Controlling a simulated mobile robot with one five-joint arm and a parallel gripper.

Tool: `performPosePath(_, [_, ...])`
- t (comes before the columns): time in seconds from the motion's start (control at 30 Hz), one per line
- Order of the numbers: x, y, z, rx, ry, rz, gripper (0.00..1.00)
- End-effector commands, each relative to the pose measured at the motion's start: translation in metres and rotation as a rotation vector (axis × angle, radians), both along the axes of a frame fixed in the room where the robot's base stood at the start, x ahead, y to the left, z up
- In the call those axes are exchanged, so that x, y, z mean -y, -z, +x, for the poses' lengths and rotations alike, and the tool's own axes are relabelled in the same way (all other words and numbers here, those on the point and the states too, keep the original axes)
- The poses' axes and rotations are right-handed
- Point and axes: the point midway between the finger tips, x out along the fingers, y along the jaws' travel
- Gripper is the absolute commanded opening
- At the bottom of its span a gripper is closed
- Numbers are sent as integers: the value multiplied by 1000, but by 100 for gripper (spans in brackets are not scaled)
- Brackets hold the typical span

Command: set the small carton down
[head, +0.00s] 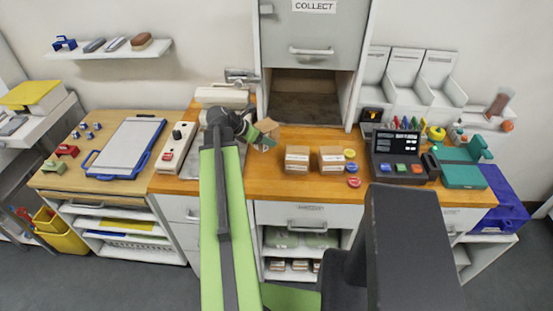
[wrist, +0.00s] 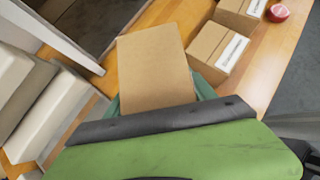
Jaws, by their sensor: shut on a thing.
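The small carton (head: 267,127) is brown cardboard and sits at the end of my arm, over the wooden counter. In the wrist view the carton (wrist: 157,74) fills the middle, with its plain top face toward the camera. My gripper (head: 252,134) is shut on it; the finger parts (wrist: 205,88) show at the carton's sides. The carton is tilted in the head view. I cannot tell whether its underside touches the counter.
Two similar cartons (head: 297,159) (head: 332,160) stand to the right on the counter (head: 275,187), beside several coloured discs (head: 352,168). The open COLLECT hatch (head: 308,95) is behind. White and beige equipment (wrist: 45,110) is close on the left. Bare wood lies in front of the carton.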

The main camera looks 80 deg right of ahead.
Motion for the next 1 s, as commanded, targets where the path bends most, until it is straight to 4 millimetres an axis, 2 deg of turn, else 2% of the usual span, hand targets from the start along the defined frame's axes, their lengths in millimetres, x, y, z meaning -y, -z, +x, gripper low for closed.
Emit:
performPosePath(0.03, [0,24,0,-1,-1,0,0])
performPosePath(0.1, [0,35,0,-1,-1,-1,0])
performPosePath(0.3, [0,37,1,-1,-1,-1,0])
performPosePath(0.53, [0,73,1,0,-3,0,0])
performPosePath(0.77, [0,70,2,0,-3,0,0])
performPosePath(0.9, [0,74,2,0,-3,0,0])
performPosePath(0.93, [0,74,2,0,-3,0,65])
performPosePath(1.0, [0,73,2,0,-3,0,74])
